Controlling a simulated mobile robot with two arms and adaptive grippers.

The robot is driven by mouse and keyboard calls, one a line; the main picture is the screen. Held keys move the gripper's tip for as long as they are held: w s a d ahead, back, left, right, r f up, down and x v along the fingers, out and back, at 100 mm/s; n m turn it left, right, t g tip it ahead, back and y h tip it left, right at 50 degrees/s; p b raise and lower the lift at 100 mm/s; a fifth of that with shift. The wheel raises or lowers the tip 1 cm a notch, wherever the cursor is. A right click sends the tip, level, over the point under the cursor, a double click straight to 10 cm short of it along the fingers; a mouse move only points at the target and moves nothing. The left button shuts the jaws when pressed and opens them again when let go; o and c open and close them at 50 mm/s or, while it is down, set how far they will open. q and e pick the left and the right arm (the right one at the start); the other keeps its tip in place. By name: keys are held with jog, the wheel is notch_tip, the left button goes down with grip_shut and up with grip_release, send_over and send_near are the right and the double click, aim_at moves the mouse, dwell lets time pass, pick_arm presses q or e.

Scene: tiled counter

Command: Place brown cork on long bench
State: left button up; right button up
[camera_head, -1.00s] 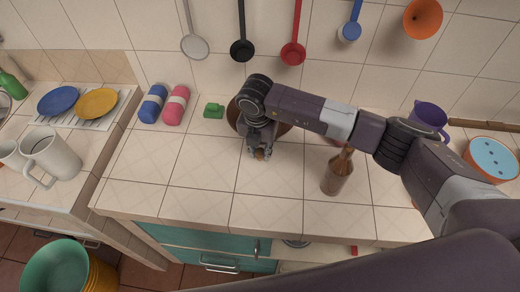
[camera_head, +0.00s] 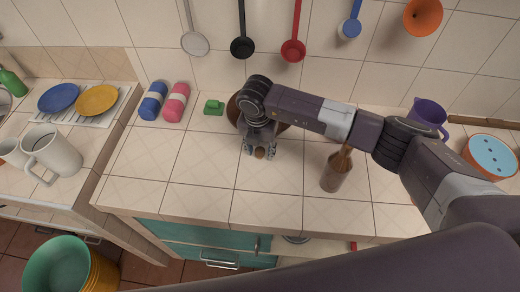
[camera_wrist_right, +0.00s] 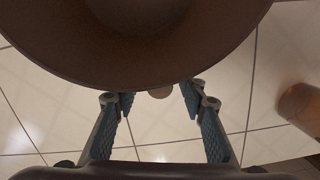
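The brown cork (camera_head: 260,153) is a small round piece on the tiled counter (camera_head: 205,185), which I take for the long bench. My right gripper (camera_head: 260,152) is over it with fingers spread, one on each side. In the right wrist view the cork (camera_wrist_right: 160,93) shows between the fingertips of the gripper (camera_wrist_right: 157,98), with gaps on both sides. Its upper part is hidden there by a brown round vessel. My left gripper is not in view.
The brown round vessel (camera_wrist_right: 140,65) stands close by the gripper, mostly hidden behind it in the head view. A brown bottle (camera_head: 336,172) stands to the right. A green piece (camera_head: 213,107) and pink (camera_head: 175,103) and blue (camera_head: 153,101) rolls are to the left. The front left counter is clear.

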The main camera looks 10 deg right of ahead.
aim_at(259, 153)
notch_tip(259, 153, up, 12)
jog(key=s+b, duration=0.1)
jog(key=b, duration=0.3)
jog(key=shift+s+a, duration=0.15)
jog(key=shift+a, duration=0.2)
